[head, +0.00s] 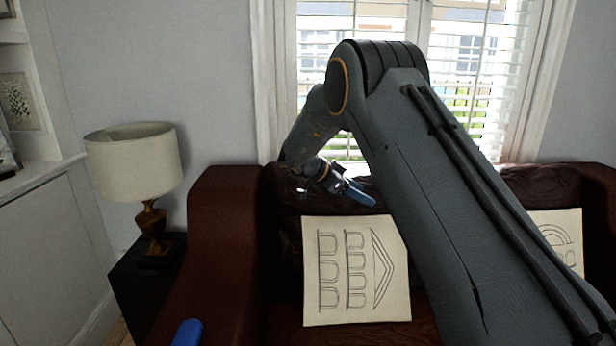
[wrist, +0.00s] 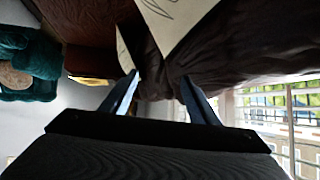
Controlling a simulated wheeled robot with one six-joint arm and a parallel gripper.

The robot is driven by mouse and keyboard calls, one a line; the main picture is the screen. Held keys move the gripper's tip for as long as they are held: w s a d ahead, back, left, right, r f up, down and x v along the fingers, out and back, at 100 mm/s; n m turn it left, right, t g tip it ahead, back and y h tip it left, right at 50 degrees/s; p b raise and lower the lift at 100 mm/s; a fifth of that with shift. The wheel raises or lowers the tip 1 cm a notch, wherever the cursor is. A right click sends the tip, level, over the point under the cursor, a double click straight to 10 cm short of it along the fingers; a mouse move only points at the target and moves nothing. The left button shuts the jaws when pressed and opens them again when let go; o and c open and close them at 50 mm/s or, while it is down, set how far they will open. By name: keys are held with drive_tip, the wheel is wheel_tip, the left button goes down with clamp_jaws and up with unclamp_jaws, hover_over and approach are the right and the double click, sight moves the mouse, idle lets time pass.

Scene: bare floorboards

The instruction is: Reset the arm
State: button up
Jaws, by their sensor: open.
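My arm reaches up across the head view and bends down at its far end. My gripper (head: 350,192) hangs in front of the dark red leather sofa (head: 225,230), above a cream cushion with line drawings (head: 357,280). In the wrist view my gripper (wrist: 158,84) shows two separate fingers with a gap between them and nothing held. The sofa's leather and part of a cream cushion (wrist: 180,22) show beyond the fingertips. Whether the fingertips touch the sofa cannot be told.
A lamp with a cream shade (head: 134,163) stands on a dark side table (head: 140,290) left of the sofa. A second cushion (head: 562,238) is partly behind my arm. A window with blinds (head: 470,75) is behind. A blue object (head: 187,333) shows at the bottom edge.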

drive_tip(key=w+r+n+t+y+p, duration=0.1)
drive_tip(key=w+r+n+t+y, duration=0.3)
drive_tip(key=r+t, duration=0.4)
drive_tip(key=s+a+f+n+g+y+p, duration=0.1)
drive_tip(key=s+a+f+n+g+y, duration=0.15)
drive_tip(key=s, duration=0.65)
drive_tip(key=s+a+f+n+g+y+p, duration=0.1)
drive_tip(key=s+n+y, duration=0.25)
drive_tip(key=s, duration=0.55)
drive_tip(key=s+a+f+n+g+y+p, duration=0.15)
drive_tip(key=s+n, duration=0.25)
drive_tip(key=s, duration=0.4)
drive_tip(key=s+d+f+n+g, duration=0.1)
drive_tip(key=s+d+g, duration=0.1)
drive_tip(key=s, duration=0.9)
drive_tip(key=s+d+f+g, duration=0.2)
drive_tip(key=s+d+g, duration=0.1)
drive_tip(key=s, duration=0.9)
drive_tip(key=shift+s+d+n+g+h, duration=0.3)
drive_tip(key=shift+n+g+h, duration=0.15)
drive_tip(key=shift+g, duration=0.25)
